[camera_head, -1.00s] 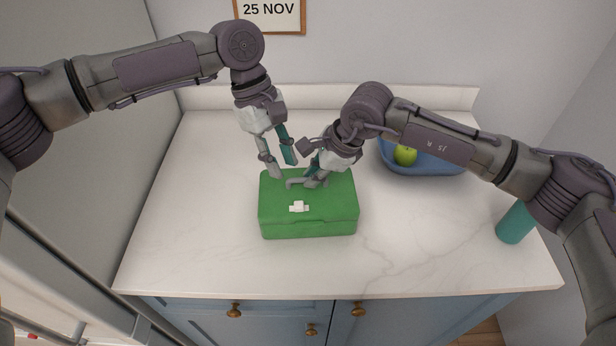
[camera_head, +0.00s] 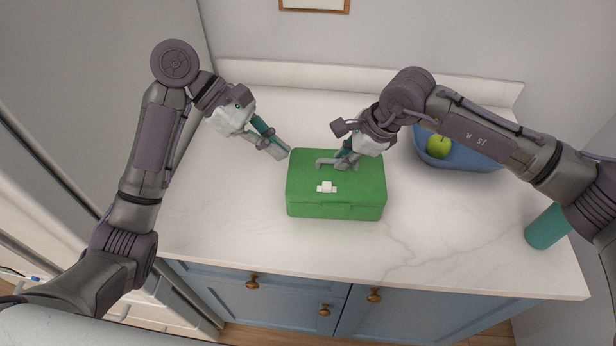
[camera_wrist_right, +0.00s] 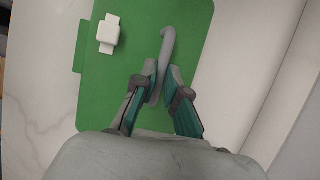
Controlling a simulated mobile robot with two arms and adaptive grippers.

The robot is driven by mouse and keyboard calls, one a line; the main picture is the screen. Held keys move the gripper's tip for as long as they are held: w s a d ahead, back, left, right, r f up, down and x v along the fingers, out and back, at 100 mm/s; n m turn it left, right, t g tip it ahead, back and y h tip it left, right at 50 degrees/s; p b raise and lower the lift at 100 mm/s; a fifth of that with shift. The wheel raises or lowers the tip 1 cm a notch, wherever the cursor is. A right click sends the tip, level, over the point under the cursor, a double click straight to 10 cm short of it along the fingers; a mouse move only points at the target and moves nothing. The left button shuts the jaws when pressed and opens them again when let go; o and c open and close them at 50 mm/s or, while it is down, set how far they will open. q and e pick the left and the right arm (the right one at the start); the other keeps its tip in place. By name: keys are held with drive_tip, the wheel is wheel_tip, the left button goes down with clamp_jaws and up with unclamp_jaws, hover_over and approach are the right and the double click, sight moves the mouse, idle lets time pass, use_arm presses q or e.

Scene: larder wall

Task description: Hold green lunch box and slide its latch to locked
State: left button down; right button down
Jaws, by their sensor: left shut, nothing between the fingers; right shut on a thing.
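The green lunch box (camera_head: 335,205) stands on the white counter, and its lid also fills much of the right wrist view (camera_wrist_right: 110,90). A white latch (camera_head: 327,187) sits on the lid toward the front; it also shows in the right wrist view (camera_wrist_right: 108,36). My right gripper (camera_head: 343,164) is shut on the grey handle (camera_head: 326,162) on top of the lid; the handle also shows between the fingers in the right wrist view (camera_wrist_right: 165,55). My left gripper (camera_head: 284,152) is shut and empty, just off the box's back left corner and apart from the latch.
A blue bowl (camera_head: 470,158) with a green apple (camera_head: 438,147) stands at the back right. A teal cylinder (camera_head: 546,228) stands at the counter's right. The white counter (camera_head: 225,215) is clear left of the box. Blue cabinets (camera_head: 275,300) lie below its front edge.

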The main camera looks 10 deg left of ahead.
use_arm(q)
drive_tip(key=a+n, duration=0.1)
drive_tip(key=a, duration=0.1)
drive_tip(key=a+f+n+t, duration=0.1)
drive_tip(key=a, duration=0.2)
drive_tip(key=shift+s+a+f+n+t, duration=0.3)
drive_tip(key=shift+f+n, duration=0.1)
approach(308, 188)
drive_tip(key=x, duration=0.4)
drive_tip(key=shift+s+f, duration=0.1)
drive_tip(key=shift+f, duration=0.4)
drive_tip(key=d, duration=0.3)
drive_tip(key=shift+d+f, duration=0.15)
drive_tip(key=shift+d, duration=0.45)
